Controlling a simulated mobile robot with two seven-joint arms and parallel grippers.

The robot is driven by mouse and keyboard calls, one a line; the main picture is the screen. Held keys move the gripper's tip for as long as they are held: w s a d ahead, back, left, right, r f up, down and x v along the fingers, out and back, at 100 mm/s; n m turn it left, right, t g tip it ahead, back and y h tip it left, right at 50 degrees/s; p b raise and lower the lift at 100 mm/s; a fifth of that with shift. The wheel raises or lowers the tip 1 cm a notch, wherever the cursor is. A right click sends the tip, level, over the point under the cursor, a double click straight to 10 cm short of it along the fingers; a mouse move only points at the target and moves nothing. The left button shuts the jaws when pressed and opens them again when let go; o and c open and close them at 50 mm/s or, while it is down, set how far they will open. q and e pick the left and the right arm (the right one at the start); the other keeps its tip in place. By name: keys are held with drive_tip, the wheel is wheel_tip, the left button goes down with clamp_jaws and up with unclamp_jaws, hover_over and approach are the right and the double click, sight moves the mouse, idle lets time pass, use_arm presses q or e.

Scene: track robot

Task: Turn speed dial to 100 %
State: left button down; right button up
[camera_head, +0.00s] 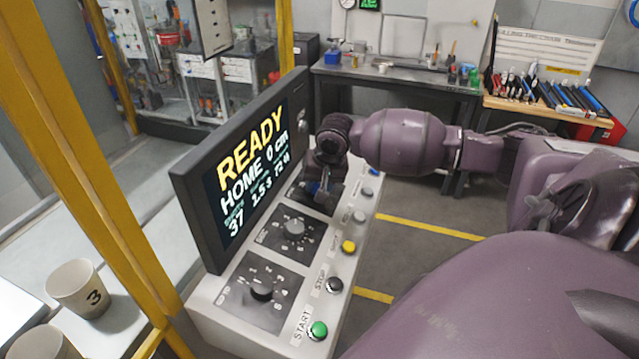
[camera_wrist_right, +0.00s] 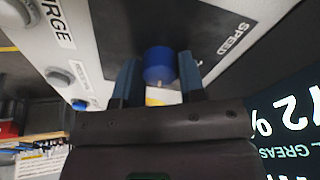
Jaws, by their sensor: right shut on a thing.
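The speed dial is a blue knob (camera_wrist_right: 160,62) on a dark plate marked SPEED in the right wrist view. My right gripper (camera_head: 325,188) is at the far end of the control panel. In the wrist view its two blue fingers (camera_wrist_right: 158,82) stand on either side of the knob, shut on it. In the head view the gripper mostly hides the dial. The screen (camera_head: 246,172) reads READY and HOME 0 cm; a 72 % figure shows on it in the wrist view. My left gripper is not in view.
A cup marked 3 (camera_head: 78,288) stands at left. A workbench (camera_head: 400,78) is behind.

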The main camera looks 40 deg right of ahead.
drive_tip(key=m, duration=0.4)
drive_tip(key=shift+w+m+g, duration=0.1)
drive_tip(key=shift+m+g, duration=0.5)
drive_tip(key=shift+m, duration=1.6)
drive_tip(key=o, duration=0.9)
drive_tip(key=shift+r, duration=0.2)
drive_tip(key=v, duration=1)
drive_tip(key=shift+a+r, duration=0.1)
drive_tip(key=shift+r, duration=0.15)
